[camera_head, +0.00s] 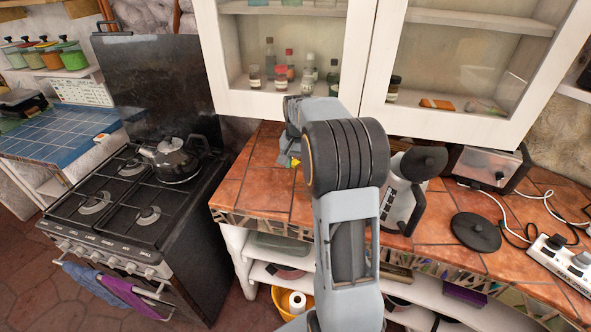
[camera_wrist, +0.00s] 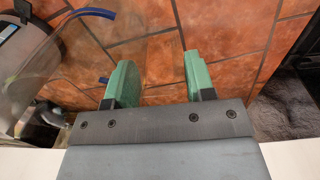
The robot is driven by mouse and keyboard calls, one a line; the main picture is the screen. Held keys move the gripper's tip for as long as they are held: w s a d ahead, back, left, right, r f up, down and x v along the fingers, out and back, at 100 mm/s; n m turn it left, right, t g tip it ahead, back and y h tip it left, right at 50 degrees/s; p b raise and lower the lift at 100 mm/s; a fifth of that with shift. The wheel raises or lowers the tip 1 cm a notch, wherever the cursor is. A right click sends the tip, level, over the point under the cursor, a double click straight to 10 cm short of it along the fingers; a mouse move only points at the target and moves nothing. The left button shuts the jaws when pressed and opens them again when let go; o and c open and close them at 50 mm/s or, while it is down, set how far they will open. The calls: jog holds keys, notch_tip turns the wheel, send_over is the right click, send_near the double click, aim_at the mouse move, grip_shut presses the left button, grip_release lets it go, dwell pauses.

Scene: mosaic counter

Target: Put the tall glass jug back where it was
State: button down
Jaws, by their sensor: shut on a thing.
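A clear glass jug (camera_wrist: 85,48) shows faintly in the wrist view, over the terracotta tiles at the left and between the fingers. Blue strips show at its edge. My gripper (camera_wrist: 158,68), with green fingers, is shut on it with the fingers apart. I cannot tell whether the jug touches the counter. In the head view my arm and wrist cover the gripper and the jug, above the left part of the tiled counter (camera_head: 245,190).
A black stove with a kettle (camera_head: 175,160) stands left of the counter. A grey appliance with a dark top (camera_head: 400,205), a black round lid (camera_head: 476,232), a toaster (camera_head: 490,168) and a power strip (camera_head: 562,262) are on the right. Glass-door cabinets hang above. Bare tiles show at the left.

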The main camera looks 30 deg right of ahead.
jog(key=w+f+p, duration=0.1)
jog(key=w+f, duration=0.2)
jog(key=f, duration=0.4)
jog(key=shift+w+d, duration=0.15)
jog(key=shift+d, duration=0.15)
jog(key=shift+f, duration=0.1)
jog(key=shift+f, duration=0.15)
jog(key=shift+c, duration=2.4)
grip_release()
